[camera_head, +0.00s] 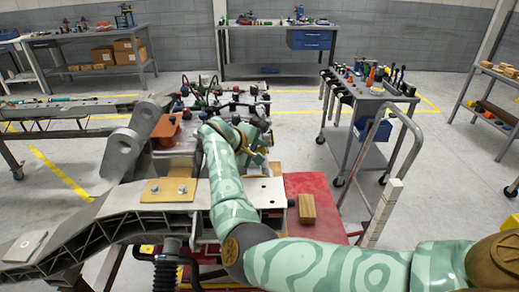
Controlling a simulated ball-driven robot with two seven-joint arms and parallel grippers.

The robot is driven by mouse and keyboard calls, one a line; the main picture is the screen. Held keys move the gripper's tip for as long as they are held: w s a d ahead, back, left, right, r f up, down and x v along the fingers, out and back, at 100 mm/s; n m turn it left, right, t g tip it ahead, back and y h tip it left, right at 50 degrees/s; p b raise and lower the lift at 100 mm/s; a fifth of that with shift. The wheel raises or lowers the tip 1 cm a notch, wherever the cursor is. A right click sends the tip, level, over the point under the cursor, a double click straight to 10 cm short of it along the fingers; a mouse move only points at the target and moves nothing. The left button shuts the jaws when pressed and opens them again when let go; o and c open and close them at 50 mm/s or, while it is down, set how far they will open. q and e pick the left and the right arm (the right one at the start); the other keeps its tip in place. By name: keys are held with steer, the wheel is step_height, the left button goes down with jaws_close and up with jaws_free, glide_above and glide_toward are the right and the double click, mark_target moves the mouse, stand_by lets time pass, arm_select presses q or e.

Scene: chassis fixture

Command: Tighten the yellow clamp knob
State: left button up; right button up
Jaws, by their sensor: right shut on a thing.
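My right arm, in a pale and dark green pattern, comes in from the right and reaches over the chassis fixture. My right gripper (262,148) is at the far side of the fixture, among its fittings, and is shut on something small. A yellow bit shows at the gripper, which looks like the yellow clamp knob, but the fingers and arm hide most of it. The grey metal chassis part (95,215) lies across the fixture at the left and front. My left gripper is not in view.
A wooden block (307,208) sits on the red fixture base (318,188) right of my arm. An orange block (167,130) is on the fixture's left. A tool cart (372,92) with a handrail stands at the right. Open floor lies behind the fixture.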

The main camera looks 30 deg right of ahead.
steer(key=shift+f+m+y, duration=0.15)
steer(key=shift+m+y, duration=0.15)
steer(key=shift+m, duration=0.1)
stand_by(0.3)
steer(key=o, duration=1)
steer(key=shift+c, duration=0.2)
steer(key=shift+r, duration=0.2)
steer(key=p+v, duration=0.7)
steer(key=v, duration=0.9)
